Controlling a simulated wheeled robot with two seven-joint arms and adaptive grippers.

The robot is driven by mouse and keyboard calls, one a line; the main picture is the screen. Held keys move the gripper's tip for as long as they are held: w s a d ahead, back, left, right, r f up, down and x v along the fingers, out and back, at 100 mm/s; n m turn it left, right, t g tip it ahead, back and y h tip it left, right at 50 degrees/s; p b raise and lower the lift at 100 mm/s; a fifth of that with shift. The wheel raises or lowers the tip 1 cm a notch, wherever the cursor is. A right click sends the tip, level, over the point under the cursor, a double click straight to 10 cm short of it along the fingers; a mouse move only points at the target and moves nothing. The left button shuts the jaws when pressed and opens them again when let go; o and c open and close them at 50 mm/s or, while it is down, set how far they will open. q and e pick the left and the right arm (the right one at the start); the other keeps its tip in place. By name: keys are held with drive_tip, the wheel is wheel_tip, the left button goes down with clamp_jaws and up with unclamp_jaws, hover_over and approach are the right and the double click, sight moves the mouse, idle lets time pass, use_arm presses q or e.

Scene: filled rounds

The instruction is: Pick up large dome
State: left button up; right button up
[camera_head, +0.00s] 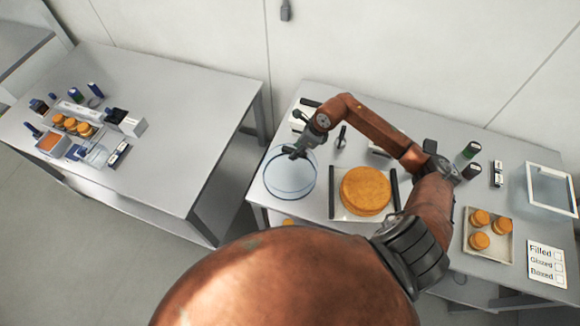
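The large dome (290,182) is clear, with a bluish rim, and sits at the left end of the nearer table. My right gripper (297,153) is over the far upper part of the dome, with its dark fingers pointing down at it. The fingers are small and overlap the dome in the picture, so I cannot tell whether they touch it or are shut on it. The top of the dome is partly hidden by the gripper. My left gripper is not in view.
A large round cake (366,190) stands on a board between two dark bars, right of the dome. A tray (489,252) of small rounds, a sign (546,264) and a white-framed box (551,188) are farther right. A second table (155,185) stands left, across a gap.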

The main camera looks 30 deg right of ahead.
drive_tip(key=shift+s, duration=0.1)
clamp_jaws()
idle(0.4)
idle(0.3)
